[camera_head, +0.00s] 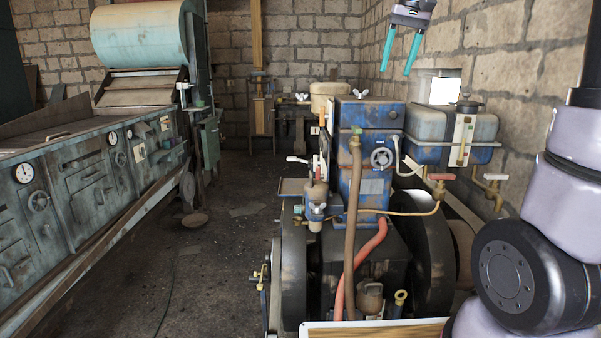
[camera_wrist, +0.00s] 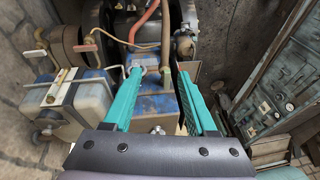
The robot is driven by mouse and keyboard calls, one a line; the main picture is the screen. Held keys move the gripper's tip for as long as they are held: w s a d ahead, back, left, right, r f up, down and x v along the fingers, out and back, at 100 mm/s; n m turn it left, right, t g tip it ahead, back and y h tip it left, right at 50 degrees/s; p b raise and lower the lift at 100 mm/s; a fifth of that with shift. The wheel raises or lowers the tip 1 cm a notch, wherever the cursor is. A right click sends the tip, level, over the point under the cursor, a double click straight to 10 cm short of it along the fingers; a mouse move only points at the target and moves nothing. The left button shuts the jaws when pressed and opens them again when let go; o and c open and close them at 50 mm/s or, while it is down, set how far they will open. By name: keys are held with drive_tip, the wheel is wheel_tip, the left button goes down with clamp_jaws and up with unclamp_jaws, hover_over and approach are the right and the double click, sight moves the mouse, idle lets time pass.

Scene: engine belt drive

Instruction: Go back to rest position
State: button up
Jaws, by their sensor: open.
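My gripper (camera_head: 404,52) hangs at the top right of the head view, with two teal fingers pointing down and spread apart. It is above and clear of the blue engine (camera_head: 371,185), with nothing between the fingers. In the wrist view my gripper (camera_wrist: 157,82) also shows its teal fingers apart and empty. Behind them lie the blue engine top (camera_wrist: 158,103) and a brown hose. The drive belt is hard to make out in either view.
A blue tank (camera_head: 450,125) stands right of the engine near the block wall. Large dark flywheels (camera_head: 433,250) flank the engine's lower part. A long green machine with gauges (camera_head: 75,175) stands at the left. The floor (camera_head: 215,240) between is mostly clear.

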drive_tip(key=s+f+m+t, duration=0.1)
drive_tip(key=s+f, duration=0.3)
drive_tip(key=s, duration=0.6)
drive_tip(key=s+d+f+m+t, duration=0.1)
drive_tip(key=s+f, duration=0.4)
drive_tip(key=s, duration=0.5)
drive_tip(key=shift+s+d+f+m+t+y, duration=0.15)
drive_tip(key=shift+d+m+t+y, duration=0.25)
drive_tip(key=shift+t, duration=0.6)
